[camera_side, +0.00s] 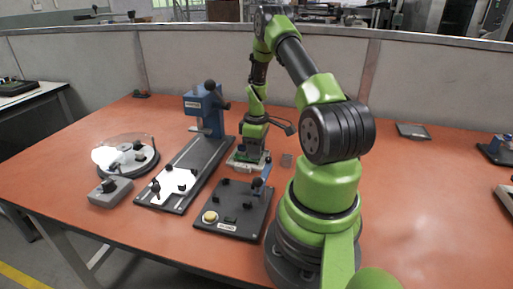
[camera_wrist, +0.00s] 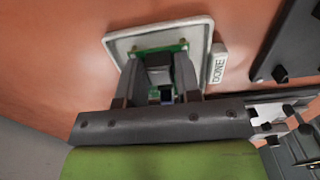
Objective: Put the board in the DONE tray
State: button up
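The DONE tray (camera_wrist: 202,35) is a pale grey, round-cornered tray with a white DONE label (camera_wrist: 218,66) at its right in the wrist view. The green board (camera_wrist: 178,47) carries a dark raised block (camera_wrist: 158,60) and is inside the tray outline. My gripper (camera_wrist: 157,70) is right over the board, one finger on each side of the block. The fingers hide part of the board, and I cannot tell whether they touch it. In the side view my gripper (camera_side: 249,155) points down at the tray (camera_side: 236,166), low over the table.
A blue press (camera_side: 207,105) on a dark base with a white plate stands left of my gripper. A dark fixture plate (camera_side: 232,212) with a blue-handled clamp lies in front. A round clear-covered dish (camera_side: 125,155) and a grey button box (camera_side: 110,191) are further left.

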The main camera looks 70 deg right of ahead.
jog(key=shift+o, duration=1.3)
notch_tip(320, 180, up, 12)
jog(key=w+a+r+t, duration=0.2)
jog(key=w+a+r, duration=0.3)
jog(key=a+r, duration=0.3)
jog(key=s+a+r+m+t, duration=0.15)
jog(key=a+r, duration=0.25)
jog(key=a, duration=0.4)
jog(key=s+a+r+m+t, duration=0.1)
jog(key=s+a+r+t, duration=0.1)
jog(key=a+r, duration=0.5)
jog(key=s+a+f+m+t+y, duration=0.1)
jog(key=s+a+y, duration=0.1)
jog(key=s+a, duration=0.3)
jog(key=a, duration=0.3)
jog(key=shift+s+a+f+t, duration=0.15)
jog(key=shift+s+f+t, duration=0.2)
jog(key=shift+s+f, duration=0.05)
